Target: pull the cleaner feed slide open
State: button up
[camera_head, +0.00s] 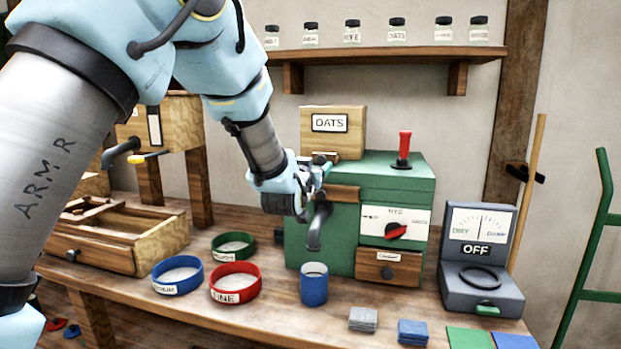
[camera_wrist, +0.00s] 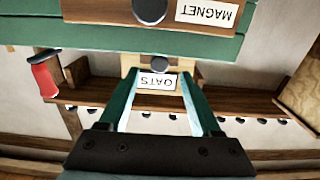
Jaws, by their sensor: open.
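A green machine (camera_head: 400,175) stands on the bench with a wooden OATS box (camera_head: 334,121) on top. In the wrist view, which is upside down, the OATS label (camera_wrist: 157,81) shows between my fingers. A dark round knob (camera_wrist: 154,65) on a light strip sits between the OATS box and the green top; it looks like the feed slide's knob. My gripper (camera_head: 321,168) is at the machine's left front corner. In the wrist view my gripper (camera_wrist: 158,75) is open, its fingertips on either side of the knob. Whether they touch it, I cannot tell.
A wooden drawer front labelled MAGNET (camera_wrist: 110,10) is close by. A dark spout (camera_head: 318,228) sits above a blue cup (camera_head: 314,285). A red-handled lever (camera_head: 404,147) stands on the machine. Coloured rings (camera_head: 235,284) lie left, a grey meter (camera_head: 481,260) right.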

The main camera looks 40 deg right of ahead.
jog(key=b+v, duration=0.1)
jog(key=v, duration=0.4)
jog(key=shift+s+a, duration=0.25)
jog(key=shift+a, duration=0.05)
jog(key=w+a+f+n+g+y, duration=0.1)
jog(key=w+a+f+n+y, duration=0.35)
jog(key=a, duration=0.95)
jog(key=w+a+f+n+y, duration=0.1)
jog(key=w+a+f+y, duration=0.55)
jog(key=a, duration=0.65)
jog(key=s+a+f+n+g+y, duration=0.1)
jog(key=s+a+f+g, duration=0.1)
jog(key=a, duration=0.7)
jog(key=s+a+f+n+g+y, duration=0.1)
jog(key=s+a, duration=0.4)
jog(key=a, duration=0.5)
jog(key=s+a+f+n+g+y, duration=0.1)
jog(key=s+a+f+g, duration=0.3)
jog(key=a, duration=0.5)
jog(key=shift+a+n+y, duration=0.2)
jog(key=shift+n+y, duration=0.2)
jog(key=shift+n, duration=0.45)
